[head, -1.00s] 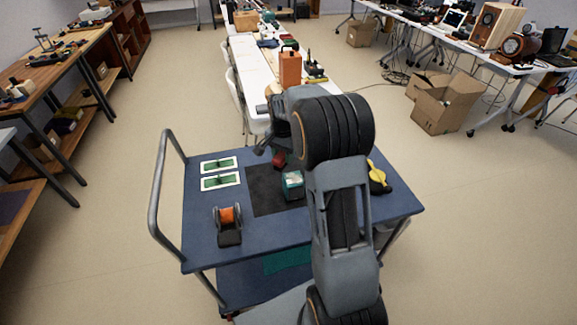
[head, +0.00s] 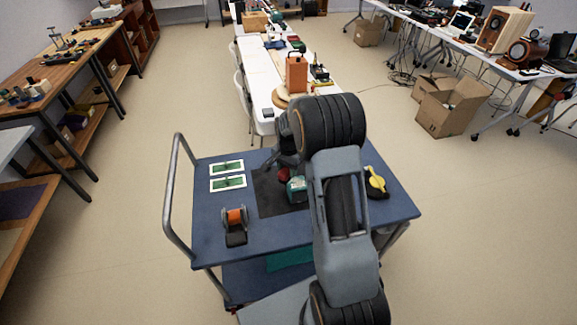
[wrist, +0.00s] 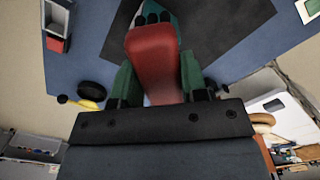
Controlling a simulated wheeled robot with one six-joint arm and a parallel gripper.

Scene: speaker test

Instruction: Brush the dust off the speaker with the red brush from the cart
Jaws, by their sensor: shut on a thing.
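My gripper (head: 284,163) is above the cart's dark mat and shut on the red brush (head: 283,175). In the wrist view the brush's broad red body (wrist: 152,55) sits between the two green fingers of my gripper (wrist: 158,80). A teal box (head: 297,190) on the mat is close to the brush, just beyond its end in the wrist view; I cannot tell whether they touch. Wooden speakers (head: 505,30) stand on the right-hand bench, away from the cart. I cannot make out dust on them. The brush's bristles are not clearly visible.
The blue cart (head: 205,245) also bears two green boards in white frames (head: 228,184), an orange-and-black item (head: 235,222) and a yellow-and-black item (head: 376,183). A white table (head: 262,82) stands behind. Open cartons (head: 446,108) sit on the floor at right.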

